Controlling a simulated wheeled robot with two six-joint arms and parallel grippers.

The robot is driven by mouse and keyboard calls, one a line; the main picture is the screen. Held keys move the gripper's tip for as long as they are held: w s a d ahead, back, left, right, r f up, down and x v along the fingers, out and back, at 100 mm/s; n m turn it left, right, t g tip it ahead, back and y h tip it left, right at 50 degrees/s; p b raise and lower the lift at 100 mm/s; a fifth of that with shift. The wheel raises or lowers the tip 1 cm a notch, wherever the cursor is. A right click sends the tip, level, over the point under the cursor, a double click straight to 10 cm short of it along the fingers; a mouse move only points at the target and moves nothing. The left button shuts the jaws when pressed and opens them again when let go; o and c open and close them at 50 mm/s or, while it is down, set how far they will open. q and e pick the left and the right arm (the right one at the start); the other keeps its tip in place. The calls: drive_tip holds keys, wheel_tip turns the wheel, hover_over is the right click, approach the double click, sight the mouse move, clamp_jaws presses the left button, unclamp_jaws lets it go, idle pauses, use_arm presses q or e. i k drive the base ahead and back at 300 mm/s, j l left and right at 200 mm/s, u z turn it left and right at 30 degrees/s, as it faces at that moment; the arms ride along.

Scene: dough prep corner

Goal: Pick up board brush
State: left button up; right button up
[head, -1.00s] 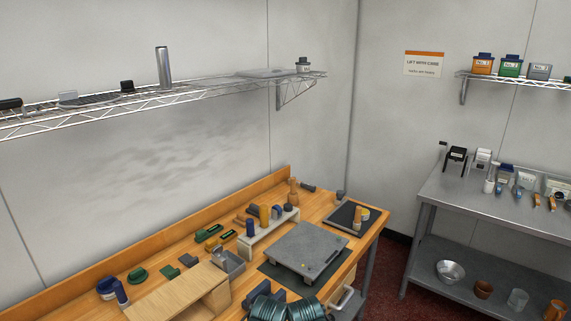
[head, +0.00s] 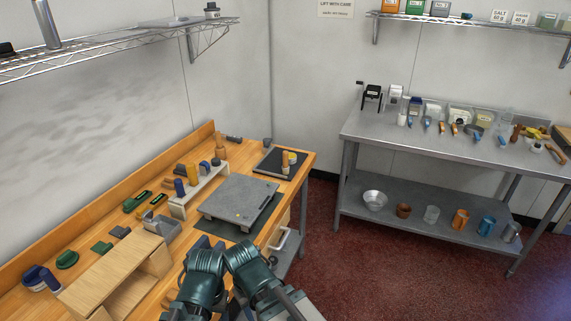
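I cannot make out for certain which object is the board brush. Small brush-like candidates lie on the wooden bench (head: 215,152) in the head view: a long green piece (head: 137,201) and grey-green blocks near the bench's middle. My two dark teal arms rise at the bottom centre, in front of the bench. Their visible parts are arm links, and neither gripper's fingertips can be seen. Nothing is seen held.
A grey stone slab (head: 240,198) and a wooden box shelf (head: 112,278) take up the bench front. A dark mat (head: 268,166) lies at its far end. A steel table (head: 440,143) with tools stands right. Open red floor lies between.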

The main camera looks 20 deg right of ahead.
sight(284, 168)
drive_tip(key=i+l+u, duration=0.15)
drive_tip(key=l, duration=0.3)
drive_tip(key=i+l+u, duration=0.15)
drive_tip(key=l, duration=0.3)
drive_tip(key=i+l+u, duration=0.15)
drive_tip(key=l, duration=0.3)
drive_tip(key=i+l+u, duration=0.15)
drive_tip(key=l, duration=0.35)
drive_tip(key=i+l+u, duration=0.15)
drive_tip(key=l, duration=0.35)
drive_tip(key=i+l+u, duration=0.15)
drive_tip(key=l, duration=0.35)
drive_tip(key=k, duration=0.05)
